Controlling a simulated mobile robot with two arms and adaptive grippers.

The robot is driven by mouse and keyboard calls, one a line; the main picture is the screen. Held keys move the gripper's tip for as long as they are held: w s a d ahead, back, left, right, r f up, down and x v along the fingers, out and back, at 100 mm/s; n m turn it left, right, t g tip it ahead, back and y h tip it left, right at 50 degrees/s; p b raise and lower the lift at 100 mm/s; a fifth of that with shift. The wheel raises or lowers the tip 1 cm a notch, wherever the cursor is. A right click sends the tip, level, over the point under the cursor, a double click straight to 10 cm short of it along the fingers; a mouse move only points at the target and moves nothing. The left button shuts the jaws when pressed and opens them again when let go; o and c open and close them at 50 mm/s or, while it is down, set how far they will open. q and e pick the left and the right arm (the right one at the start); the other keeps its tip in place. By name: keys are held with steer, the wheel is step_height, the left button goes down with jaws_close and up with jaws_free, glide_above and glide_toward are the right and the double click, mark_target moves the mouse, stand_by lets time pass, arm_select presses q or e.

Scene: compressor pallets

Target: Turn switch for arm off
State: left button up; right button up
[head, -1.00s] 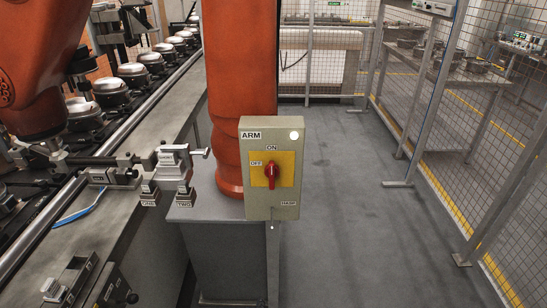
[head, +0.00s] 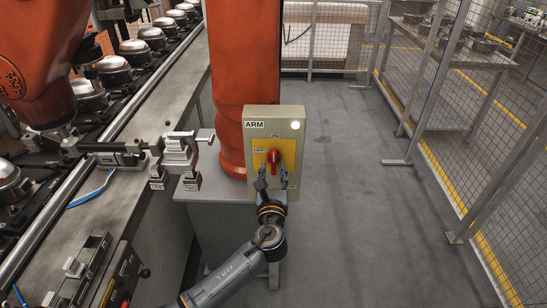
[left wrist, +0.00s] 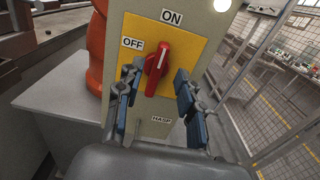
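The ARM switch box (head: 257,125) is a grey-beige panel with a yellow plate (left wrist: 190,43) and a red rotary knob (head: 274,160). In the left wrist view the red knob (left wrist: 157,63) points up toward ON, with the OFF label to its left and HASP below. A white round lamp (head: 295,125) is at the box's top right. My left gripper (head: 272,177) is in front of the box, just below the knob. Its blue-padded fingers (left wrist: 157,96) are spread on both sides of the knob's lower end, apart from it. My right gripper is not in view.
A large orange robot column (head: 245,60) stands directly behind the box. A conveyor (head: 130,110) with metal compressor parts runs along the left. Clamps marked ONE and TWO (head: 180,160) sit left of the box. Wire fencing (head: 460,120) lies right; the floor between is clear.

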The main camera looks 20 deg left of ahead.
mark_target(273, 159)
arm_select(q)
steer(key=x, duration=0.5)
jaws_close()
